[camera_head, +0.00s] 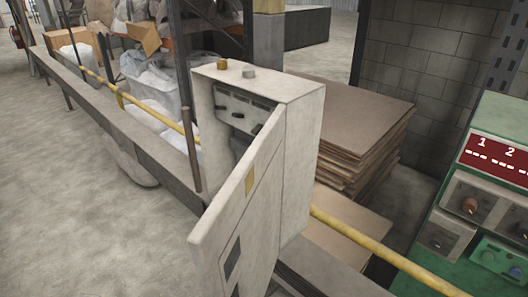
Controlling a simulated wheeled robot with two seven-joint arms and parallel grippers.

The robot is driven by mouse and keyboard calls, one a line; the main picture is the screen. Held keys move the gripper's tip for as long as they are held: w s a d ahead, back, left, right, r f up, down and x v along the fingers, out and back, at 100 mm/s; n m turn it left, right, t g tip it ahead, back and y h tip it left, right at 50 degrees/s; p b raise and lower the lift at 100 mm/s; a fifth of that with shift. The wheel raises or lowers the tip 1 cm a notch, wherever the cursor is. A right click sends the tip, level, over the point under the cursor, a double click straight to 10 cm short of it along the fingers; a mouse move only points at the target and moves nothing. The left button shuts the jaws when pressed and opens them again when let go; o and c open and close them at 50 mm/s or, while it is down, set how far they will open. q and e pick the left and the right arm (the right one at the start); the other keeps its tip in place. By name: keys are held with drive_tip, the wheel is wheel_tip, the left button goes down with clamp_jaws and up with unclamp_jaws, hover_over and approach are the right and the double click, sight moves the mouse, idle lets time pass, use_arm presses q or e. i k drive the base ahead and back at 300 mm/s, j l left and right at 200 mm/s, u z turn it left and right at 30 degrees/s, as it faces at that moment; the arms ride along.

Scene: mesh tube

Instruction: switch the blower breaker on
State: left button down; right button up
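A pale grey electrical cabinet (303,135) stands in the middle of the head view. Its door (240,205) is swung open toward me, and a yellow label (250,182) shows on it. Inside, near the top, is a panel (245,108) with a row of dark switches. Which one is the blower breaker, and which way each switch is set, is too small to tell. The door hides the lower part of the inside. Neither of my grippers is in view.
A yellow rail (375,248) runs past the cabinet. Stacked brown sheets (355,125) stand behind it. A green control console (480,210) with knobs is at the right edge. Open concrete floor (90,210) lies to the left.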

sight(256, 130)
drive_tip(key=j+u, duration=0.1)
drive_tip(key=j, duration=1)
drive_tip(key=i+j, duration=0.15)
drive_tip(key=j, duration=0.9)
drive_tip(key=u, duration=0.05)
